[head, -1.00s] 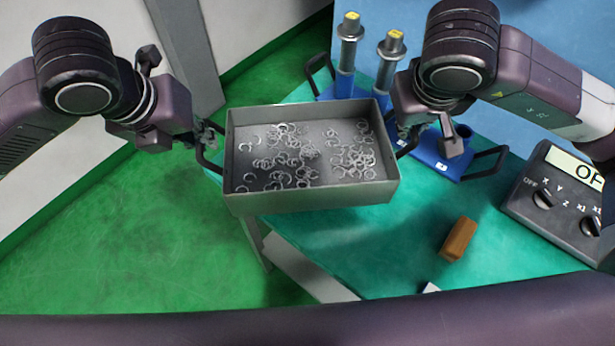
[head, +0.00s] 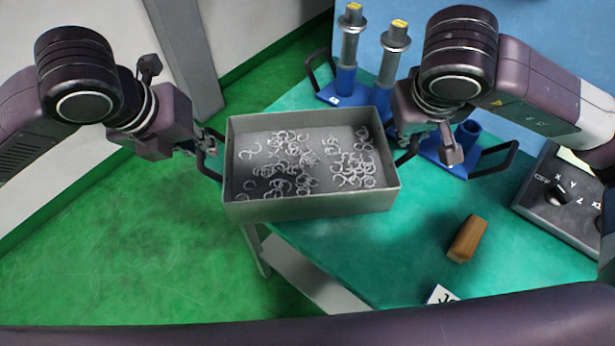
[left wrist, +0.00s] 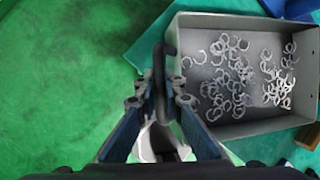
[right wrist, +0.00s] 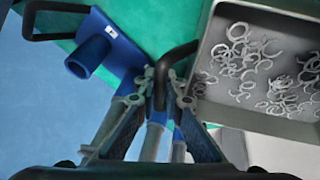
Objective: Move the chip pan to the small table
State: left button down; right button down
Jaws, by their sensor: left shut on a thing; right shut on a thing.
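The chip pan (head: 310,208) is a grey rectangular metal tray with curled metal chips (head: 285,160) inside and a dark handle at each end. It is held up, roughly level, over the left edge of the teal table top. My left gripper (head: 208,142) is shut on its left handle, which also shows in the left wrist view (left wrist: 166,65). My right gripper (head: 404,148) is shut on its right handle, which also shows in the right wrist view (right wrist: 172,62). I cannot tell which table is the small one.
The teal table (head: 400,260) holds a blue holder (head: 345,98) with upright cylindrical tools, a brown block (head: 467,239), a white label card (head: 441,294) and a grey control box (head: 560,205). Green floor (head: 130,250) lies open to the left.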

pick_arm(q)
jog(key=shift+w+f+b, duration=0.1)
jog(key=shift+f+b, duration=0.2)
jog(key=shift+f, duration=0.05)
pick_arm(e)
jog(key=shift+f, duration=0.35)
pick_arm(q)
jog(key=c, duration=2)
grip_release()
jog(key=shift+s+r, duration=0.1)
jog(key=shift+s, duration=0.15)
jog(key=shift+c, duration=0.2)
pick_arm(e)
jog(key=c, duration=2)
grip_release()
jog(key=shift+s+r, duration=0.1)
jog(key=shift+s, duration=0.05)
jog(key=shift+c, duration=0.2)
pick_arm(q)
jog(key=shift+r, duration=0.1)
pick_arm(e)
jog(key=shift+a+r, duration=0.1)
jog(key=shift+r, duration=0.4)
pick_arm(q)
jog(key=v, duration=1.1)
jog(key=shift+r, duration=0.3)
pick_arm(e)
jog(key=v, duration=1.1)
jog(key=shift+s, duration=0.15)
